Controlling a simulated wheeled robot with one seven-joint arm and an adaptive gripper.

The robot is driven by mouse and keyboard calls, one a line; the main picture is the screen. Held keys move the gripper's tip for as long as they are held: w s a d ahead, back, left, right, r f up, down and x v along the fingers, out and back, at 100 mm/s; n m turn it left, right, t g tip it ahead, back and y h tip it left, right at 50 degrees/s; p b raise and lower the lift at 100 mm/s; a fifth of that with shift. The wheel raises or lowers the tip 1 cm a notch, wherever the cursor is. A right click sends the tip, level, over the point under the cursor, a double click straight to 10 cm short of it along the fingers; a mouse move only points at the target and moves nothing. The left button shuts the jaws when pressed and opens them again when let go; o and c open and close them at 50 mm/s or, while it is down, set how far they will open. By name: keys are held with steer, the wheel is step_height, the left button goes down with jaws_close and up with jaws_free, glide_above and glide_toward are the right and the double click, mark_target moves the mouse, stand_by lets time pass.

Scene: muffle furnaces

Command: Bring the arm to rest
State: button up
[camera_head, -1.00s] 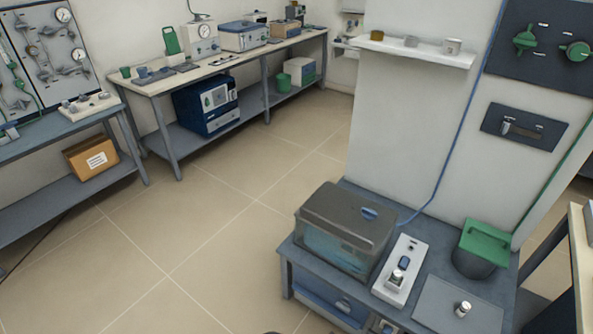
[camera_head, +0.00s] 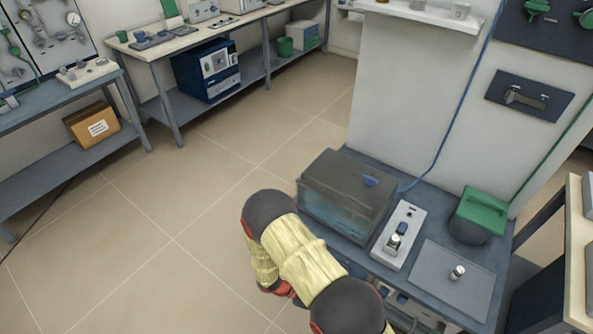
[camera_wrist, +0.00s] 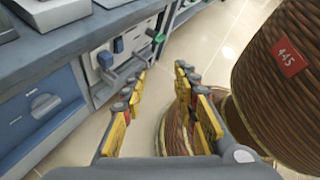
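My arm (camera_head: 305,255), with pale yellow segments and dark round joints, reaches in from the bottom of the head view, in front of the grey bench. My gripper (camera_wrist: 160,78) shows in the wrist view with its two yellow-sided fingers apart and nothing between them. Beyond the fingertips are bare floor tiles and the bench front. In the head view the gripper cannot be made out clearly.
The bench (camera_head: 452,250) carries a dark lidded box (camera_head: 345,195), a white device (camera_head: 399,236) and a green-topped pot (camera_head: 480,215). In the wrist view, levers and knobs (camera_wrist: 122,70) on the bench front are close left of the fingers. Open floor (camera_head: 190,215) lies to the left.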

steer(key=s+a+r+m+y+p, duration=0.15)
steer(key=r+m+y, duration=0.45)
steer(key=r, duration=1)
steer(key=s+a+r+m+y+p, duration=0.15)
steer(key=r+m+y, duration=0.45)
steer(key=r, duration=1)
steer(key=s+d+r+m+t+p, duration=0.1)
steer(key=s+d+r+m+t, duration=0.1)
steer(key=r, duration=0.6)
steer(key=s+d+r+m+t, duration=0.2)
steer(key=d+r+m+t, duration=0.1)
steer(key=r, duration=0.5)
steer(key=s+d+r+m+t+p, duration=0.1)
steer(key=d+r+m+t, duration=0.1)
steer(key=r, duration=0.6)
steer(key=shift+s+d+r+m+t+p, duration=0.15)
steer(key=shift+s+r+m+t+p, duration=0.15)
steer(key=shift+s+r+t, duration=0.1)
steer(key=shift+c, duration=0.7)
